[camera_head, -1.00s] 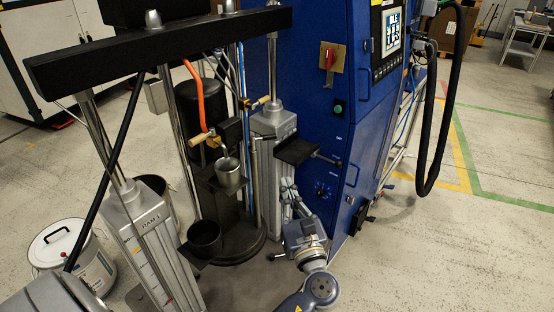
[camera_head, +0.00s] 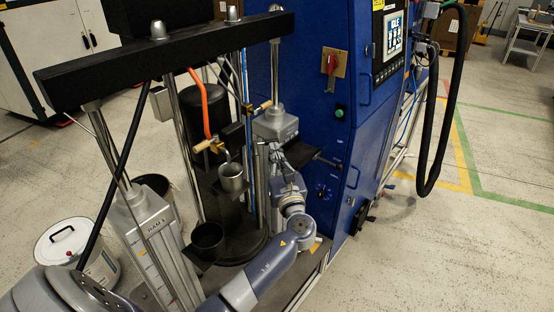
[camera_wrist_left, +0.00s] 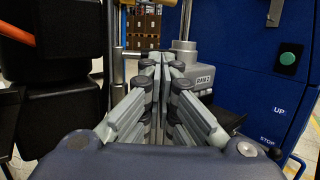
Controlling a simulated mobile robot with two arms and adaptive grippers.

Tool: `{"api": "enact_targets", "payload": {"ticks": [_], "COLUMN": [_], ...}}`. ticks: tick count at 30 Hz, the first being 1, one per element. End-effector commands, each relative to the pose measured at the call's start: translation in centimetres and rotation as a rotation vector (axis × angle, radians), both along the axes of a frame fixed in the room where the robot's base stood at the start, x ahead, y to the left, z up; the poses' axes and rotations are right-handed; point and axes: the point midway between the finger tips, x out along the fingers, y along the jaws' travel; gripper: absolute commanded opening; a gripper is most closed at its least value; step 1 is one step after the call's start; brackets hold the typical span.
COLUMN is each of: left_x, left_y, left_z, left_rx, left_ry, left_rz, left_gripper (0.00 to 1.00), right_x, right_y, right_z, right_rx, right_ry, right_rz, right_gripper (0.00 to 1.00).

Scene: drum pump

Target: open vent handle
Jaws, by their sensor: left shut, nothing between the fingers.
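A brass-coloured handle (camera_head: 262,106) sits on the pump between the posts, just left of the right ram. A second brass valve with a handle (camera_head: 208,145) sits at the end of the orange hose. I cannot tell which one is the vent handle. My left gripper (camera_head: 271,146) is in front of the right ram, below the first handle and apart from it. In the left wrist view its fingers (camera_wrist_left: 162,58) are together and empty, pointing toward the ram. My right gripper is not in view.
A black crossbar (camera_head: 165,58) spans the two rams above the pump. The blue control cabinet (camera_head: 310,110) stands close right of my left gripper. A white bucket (camera_head: 62,243) is on the floor at left.

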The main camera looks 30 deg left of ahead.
Motion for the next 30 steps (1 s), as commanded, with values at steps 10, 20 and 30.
{"api": "enact_targets", "payload": {"ticks": [10,20,30], "left_x": [0.0,0.4,0.8], "left_y": [0.0,0.1,0.2], "left_z": [0.0,-0.1,-0.1], "left_rx": [0.000,0.000,-0.001], "left_ry": [0.000,0.000,-0.002], "left_rz": [0.006,0.065,0.134], "left_gripper": [0.00,0.00,0.00], "right_x": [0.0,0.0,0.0], "right_y": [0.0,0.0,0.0], "right_z": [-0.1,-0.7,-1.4], "right_rx": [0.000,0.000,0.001], "right_ry": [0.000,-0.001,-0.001], "right_rz": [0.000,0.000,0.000], "right_gripper": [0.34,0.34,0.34]}}
